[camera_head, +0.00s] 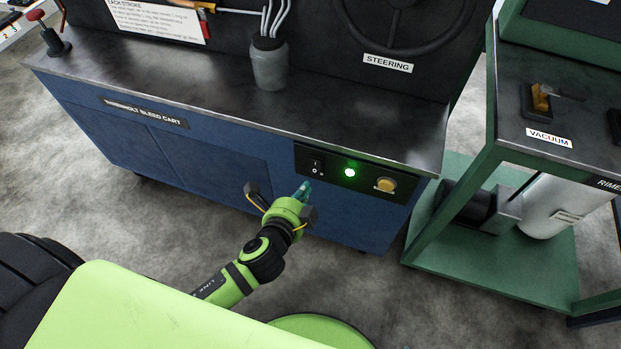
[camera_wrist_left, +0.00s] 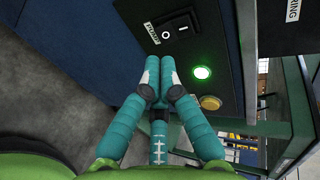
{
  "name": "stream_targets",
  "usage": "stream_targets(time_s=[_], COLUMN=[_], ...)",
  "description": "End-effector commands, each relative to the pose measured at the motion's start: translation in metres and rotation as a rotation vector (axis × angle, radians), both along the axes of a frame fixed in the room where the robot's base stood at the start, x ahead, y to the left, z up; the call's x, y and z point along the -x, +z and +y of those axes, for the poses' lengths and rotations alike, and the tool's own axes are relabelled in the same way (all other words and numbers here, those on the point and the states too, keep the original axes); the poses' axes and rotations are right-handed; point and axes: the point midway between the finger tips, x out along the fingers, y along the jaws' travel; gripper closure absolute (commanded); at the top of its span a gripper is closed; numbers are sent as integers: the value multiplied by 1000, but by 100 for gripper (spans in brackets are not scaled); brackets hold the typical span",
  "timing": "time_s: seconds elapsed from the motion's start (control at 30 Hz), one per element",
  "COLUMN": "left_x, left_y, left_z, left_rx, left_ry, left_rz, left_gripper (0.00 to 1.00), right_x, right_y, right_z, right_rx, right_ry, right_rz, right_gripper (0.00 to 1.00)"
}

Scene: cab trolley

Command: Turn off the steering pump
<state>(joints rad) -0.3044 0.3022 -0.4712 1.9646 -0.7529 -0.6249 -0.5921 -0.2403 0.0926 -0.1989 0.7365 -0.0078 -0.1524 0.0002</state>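The black rocker switch (camera_head: 316,166) sits at the left of a dark panel on the front of the blue cart. In the left wrist view the switch (camera_wrist_left: 176,27) shows white I and O marks, with a PUMP label (camera_wrist_left: 152,33) beside it. Which side is pressed in I cannot tell. A green lamp (camera_head: 350,172) right of the switch is lit. My left gripper (camera_head: 304,188) is just below the switch, apparently short of the panel. Its teal fingertips (camera_wrist_left: 160,65) are together with nothing between them. My right gripper is not in view.
A yellow button (camera_head: 386,184) is right of the lamp. The cart's dark top (camera_head: 200,80) overhangs the panel and carries a grey jar (camera_head: 269,65). A STEERING label (camera_head: 387,63) is on the backboard. A green trolley (camera_head: 490,235) stands close at the right. The floor before the cart is clear.

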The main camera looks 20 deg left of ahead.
Motion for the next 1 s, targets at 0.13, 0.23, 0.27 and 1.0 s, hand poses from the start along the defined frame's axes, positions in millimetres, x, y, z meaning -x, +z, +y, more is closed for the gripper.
stream_targets(time_s=[0.13, 0.23, 0.27, 1.0], left_x=[-26, -38, -41, -54], left_y=[-12, -17, -18, -33], left_z=[-1, -2, -2, -2], left_rx=[0, 0, 0, 4], left_ry=[-1, -1, -1, 0], left_rz=[-1, 0, 0, -52], left_gripper=[100, 100, 100, 100], right_x=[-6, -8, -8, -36], right_y=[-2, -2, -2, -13], right_z=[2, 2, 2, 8], right_rx=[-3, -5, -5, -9], right_ry=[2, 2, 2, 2], right_rz=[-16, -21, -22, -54], right_gripper=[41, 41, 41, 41])
